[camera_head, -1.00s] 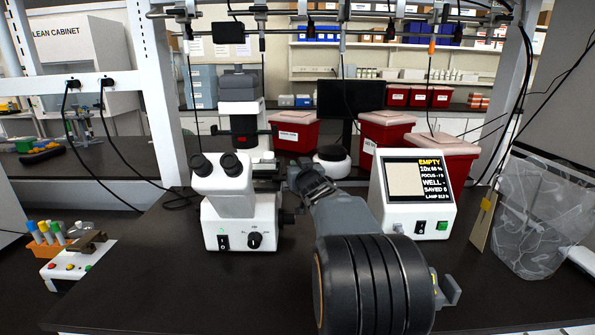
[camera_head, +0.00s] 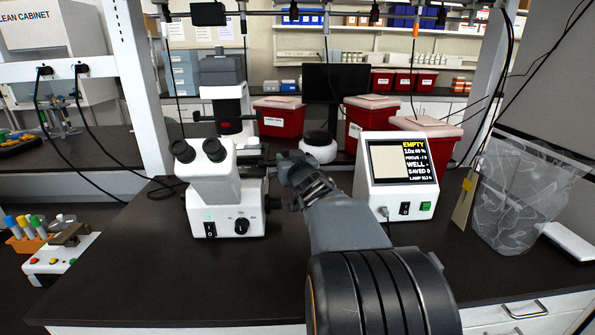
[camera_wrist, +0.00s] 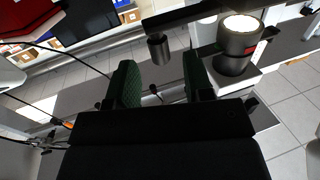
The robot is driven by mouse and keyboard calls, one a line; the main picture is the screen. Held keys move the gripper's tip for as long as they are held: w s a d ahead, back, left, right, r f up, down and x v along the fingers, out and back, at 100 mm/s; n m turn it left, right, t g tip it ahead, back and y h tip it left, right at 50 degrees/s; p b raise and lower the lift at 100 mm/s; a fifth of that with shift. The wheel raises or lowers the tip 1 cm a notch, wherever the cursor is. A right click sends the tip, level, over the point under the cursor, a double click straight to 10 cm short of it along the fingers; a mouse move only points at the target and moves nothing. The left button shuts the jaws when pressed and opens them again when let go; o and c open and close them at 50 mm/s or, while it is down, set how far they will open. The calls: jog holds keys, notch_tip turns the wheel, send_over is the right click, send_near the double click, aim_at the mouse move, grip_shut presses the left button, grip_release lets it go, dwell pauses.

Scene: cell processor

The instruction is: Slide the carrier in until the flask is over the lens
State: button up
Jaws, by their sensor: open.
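The white microscope (camera_head: 222,190) stands on the dark bench, left of centre in the head view. My wrist is just right of its stage, and the fingers are hidden there. In the wrist view my gripper (camera_wrist: 160,82) is open, with two green textured fingers apart and nothing seen held between them. A short dark cylinder (camera_wrist: 158,48) shows just beyond the gap. I cannot clearly make out the carrier, the flask or the lens. The display box (camera_head: 397,170) right of my arm reads EMPTY, with WELL blank.
Red bins (camera_head: 279,118) stand behind the microscope. A tube rack (camera_head: 28,232) is at the left and a clear bag (camera_head: 515,200) at the right. In the wrist view a bright-topped cylinder (camera_wrist: 238,42) and a dark bar (camera_wrist: 190,14) lie close to the fingers.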

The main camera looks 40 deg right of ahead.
jog(key=v, duration=0.8)
jog(key=shift+p, duration=0.35)
